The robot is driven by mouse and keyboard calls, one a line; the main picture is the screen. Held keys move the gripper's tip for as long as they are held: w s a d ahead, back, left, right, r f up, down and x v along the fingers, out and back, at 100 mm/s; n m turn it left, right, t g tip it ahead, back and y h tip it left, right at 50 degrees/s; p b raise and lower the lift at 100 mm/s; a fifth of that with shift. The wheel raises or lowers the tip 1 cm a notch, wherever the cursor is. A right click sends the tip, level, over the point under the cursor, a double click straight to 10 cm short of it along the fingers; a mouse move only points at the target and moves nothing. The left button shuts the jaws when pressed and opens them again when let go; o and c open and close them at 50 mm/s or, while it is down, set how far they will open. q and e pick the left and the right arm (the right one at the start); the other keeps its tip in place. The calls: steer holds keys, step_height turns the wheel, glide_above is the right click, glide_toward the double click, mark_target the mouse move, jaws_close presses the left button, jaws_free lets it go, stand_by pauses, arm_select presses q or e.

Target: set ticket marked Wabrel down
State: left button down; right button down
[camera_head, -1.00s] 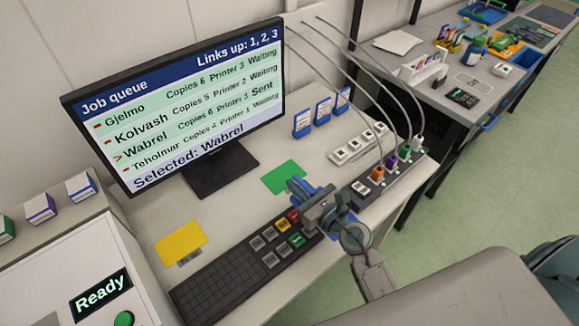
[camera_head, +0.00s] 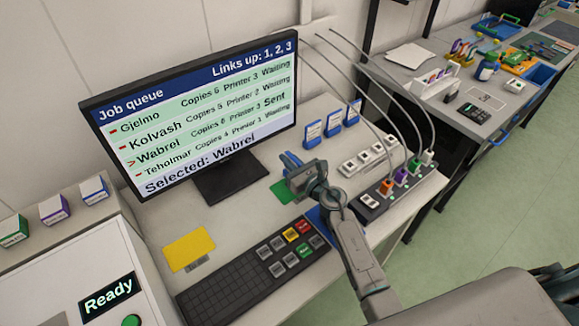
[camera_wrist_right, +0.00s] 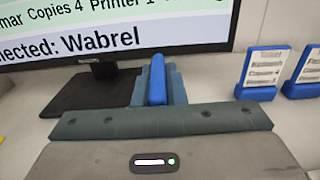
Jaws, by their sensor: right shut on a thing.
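My right gripper (camera_head: 294,172) is shut on a blue ticket stand (camera_head: 290,159), over or beside the green mat (camera_head: 279,193) on the desk. In the right wrist view the blue stand (camera_wrist_right: 157,80) is seen from behind, upright between the fingers, in front of the monitor's foot. Its marking is hidden, so I cannot read whether it says Wabrel. I cannot tell whether its base touches the desk. The monitor (camera_head: 190,115) reads "Selected: Wabrel", with the Wabrel row "Copies 6 Printer 3 Sent". My left gripper is out of view.
Several blue stands with white tickets (camera_head: 312,134) stand behind the gripper. A yellow mat (camera_head: 190,249) lies left, the keyboard (camera_head: 240,270) in front. A blue mat (camera_head: 318,215) is partly under my arm. A cable strip (camera_head: 402,188) and white socket strip (camera_head: 368,158) lie right.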

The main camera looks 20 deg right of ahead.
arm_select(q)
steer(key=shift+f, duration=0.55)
arm_select(e)
steer(key=shift+f, duration=1.35)
steer(key=shift+s+f+b, duration=0.1)
steer(key=shift+f+b, duration=0.15)
steer(key=shift+b, duration=0.25)
steer(key=c, duration=1.5)
jaws_free()
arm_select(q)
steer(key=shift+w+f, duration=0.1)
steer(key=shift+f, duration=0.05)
arm_select(e)
steer(key=shift+r, duration=0.15)
